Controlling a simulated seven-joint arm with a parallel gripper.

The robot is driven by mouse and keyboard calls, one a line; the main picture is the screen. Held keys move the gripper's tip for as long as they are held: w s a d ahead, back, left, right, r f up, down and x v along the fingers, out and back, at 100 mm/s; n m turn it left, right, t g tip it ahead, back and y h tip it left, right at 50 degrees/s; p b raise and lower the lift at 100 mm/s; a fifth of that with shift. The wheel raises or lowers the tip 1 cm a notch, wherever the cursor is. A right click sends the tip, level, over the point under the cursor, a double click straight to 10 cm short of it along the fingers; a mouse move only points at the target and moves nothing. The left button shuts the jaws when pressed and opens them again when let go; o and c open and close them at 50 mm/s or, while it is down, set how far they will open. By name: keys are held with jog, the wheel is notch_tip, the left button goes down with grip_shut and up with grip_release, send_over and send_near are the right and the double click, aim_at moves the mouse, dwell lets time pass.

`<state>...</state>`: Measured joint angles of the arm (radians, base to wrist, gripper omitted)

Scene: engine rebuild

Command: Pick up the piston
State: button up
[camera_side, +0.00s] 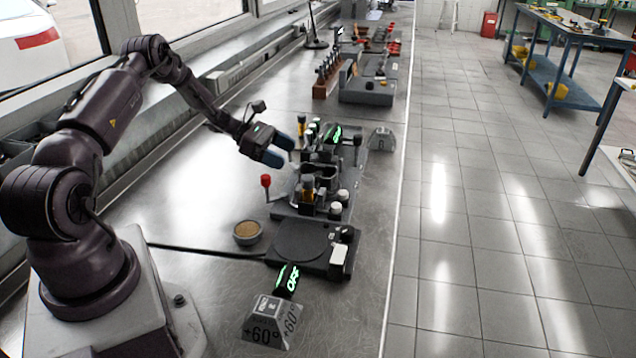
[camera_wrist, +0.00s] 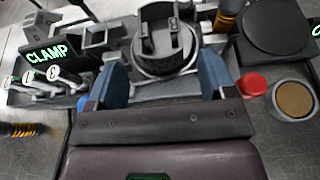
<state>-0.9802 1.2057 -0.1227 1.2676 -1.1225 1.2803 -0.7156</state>
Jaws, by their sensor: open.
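A dark grey round part with upright lugs, which looks like the piston (camera_wrist: 165,45), sits in a fixture near the top middle of the wrist view. In the side view the fixture (camera_side: 293,211) stands on the bench, but I cannot clearly tell the piston from the dark parts there. My gripper (camera_side: 281,150) is above the bench, up and left of the fixture's middle. Its blue fingers are apart and empty. In the wrist view the gripper (camera_wrist: 163,75) has one finger on each side of the picture's middle, with the round part beyond and between them.
A red knob (camera_side: 266,181) stands left of the fixture. A bowl of tan material (camera_side: 247,232) and a dark round plate (camera_side: 301,240) are nearer the camera. Levers (camera_wrist: 45,85) lie below a CLAMP label (camera_wrist: 47,53). Several upright parts stand in a rack (camera_side: 325,85) farther back.

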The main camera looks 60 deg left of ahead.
aim_at(315, 167)
jog(key=x, duration=0.9)
jog(key=shift+w, duration=0.1)
jog(key=shift+c, duration=0.4)
jog(key=shift+a, duration=0.1)
jog(key=c, duration=0.9)
